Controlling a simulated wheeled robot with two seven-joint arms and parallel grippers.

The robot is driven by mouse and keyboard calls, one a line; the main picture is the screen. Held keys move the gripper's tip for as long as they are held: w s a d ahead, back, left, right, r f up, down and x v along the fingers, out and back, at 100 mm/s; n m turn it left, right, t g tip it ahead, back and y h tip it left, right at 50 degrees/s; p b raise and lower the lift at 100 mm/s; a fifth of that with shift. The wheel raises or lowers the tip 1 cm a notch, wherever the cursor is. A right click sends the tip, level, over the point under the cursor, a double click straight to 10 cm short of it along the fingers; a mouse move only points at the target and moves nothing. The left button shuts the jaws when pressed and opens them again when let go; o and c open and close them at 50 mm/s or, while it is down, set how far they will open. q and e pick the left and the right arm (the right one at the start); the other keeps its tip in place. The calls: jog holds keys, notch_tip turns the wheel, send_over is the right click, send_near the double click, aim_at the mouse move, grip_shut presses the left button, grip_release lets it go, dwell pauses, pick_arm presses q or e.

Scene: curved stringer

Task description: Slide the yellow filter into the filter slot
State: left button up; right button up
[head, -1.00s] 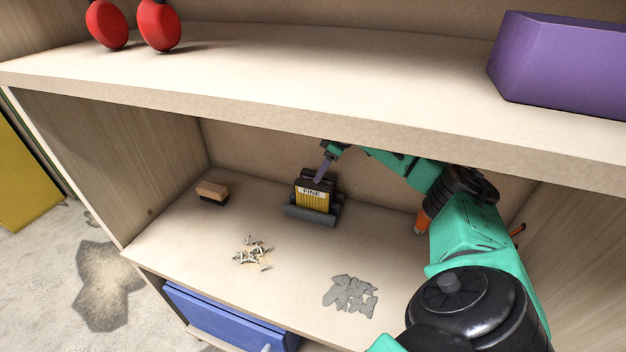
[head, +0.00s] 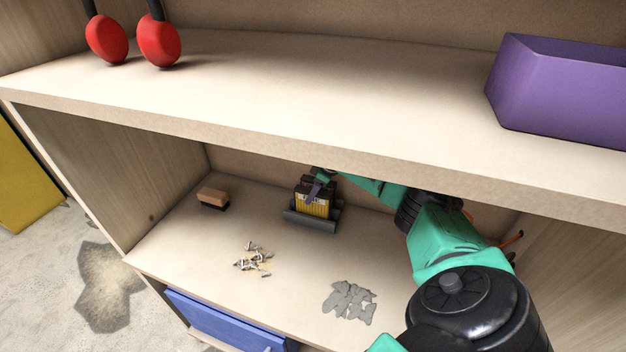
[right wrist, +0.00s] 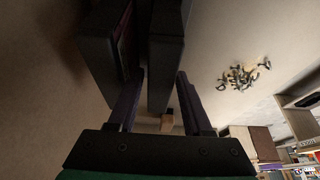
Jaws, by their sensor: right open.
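The yellow filter (head: 312,207), a dark-framed block with a pleated yellow front, stands upright in a dark holder (head: 308,221) on the lower shelf. My right gripper (head: 315,189) is at the filter's top, its fingers partly covering the label. In the right wrist view the two fingers (right wrist: 158,100) are apart, with one dark slab (right wrist: 167,55) between them and a second dark slab (right wrist: 103,50) outside the left finger. The slab between them seems to be the filter seen edge-on. I cannot tell whether the fingers touch it. I cannot make out the filter slot separately. My left gripper is not in view.
A wooden-backed brush (head: 212,197) lies left of the holder. Loose screws (head: 253,260) and grey flakes (head: 349,302) lie in front. The upper shelf (head: 300,100) overhangs the arm, with red ear muffs (head: 158,41) and a purple bin (head: 560,95) on it.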

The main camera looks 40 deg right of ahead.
dwell(0.3)
grip_shut()
dwell(1.3)
